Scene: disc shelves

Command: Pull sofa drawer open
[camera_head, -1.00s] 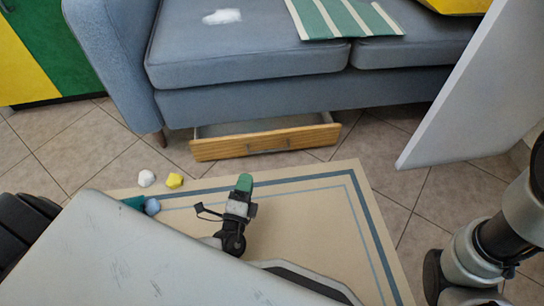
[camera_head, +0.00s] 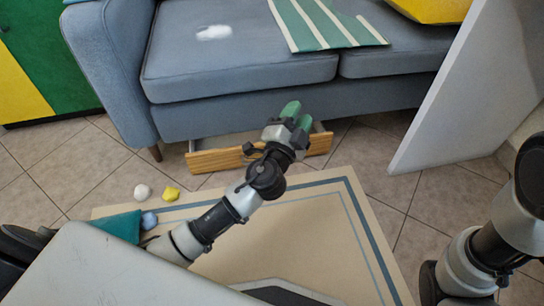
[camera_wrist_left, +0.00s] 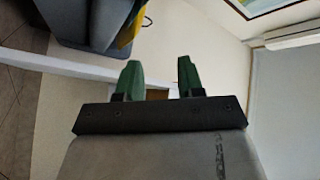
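The blue-grey sofa (camera_head: 230,115) stands at the back. Its low wooden drawer (camera_head: 215,161) sticks out from under the seat, partly open, with the front panel facing me. My left gripper (camera_head: 297,116) is at the drawer's right half and covers part of the front and the handle area. Its two green fingers are apart; in the left wrist view the open fingers (camera_wrist_left: 158,75) have a small brown patch between them that I cannot identify. Contact with the drawer cannot be judged. My right arm shows at the right edge, but its gripper is out of view.
A striped green cloth (camera_head: 325,25) and a white item (camera_head: 214,33) lie on the sofa. A white panel (camera_head: 445,95) stands at the right. White (camera_head: 142,192) and yellow (camera_head: 171,194) lumps lie on the tiles. A beige mat (camera_head: 330,235) covers the floor in front.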

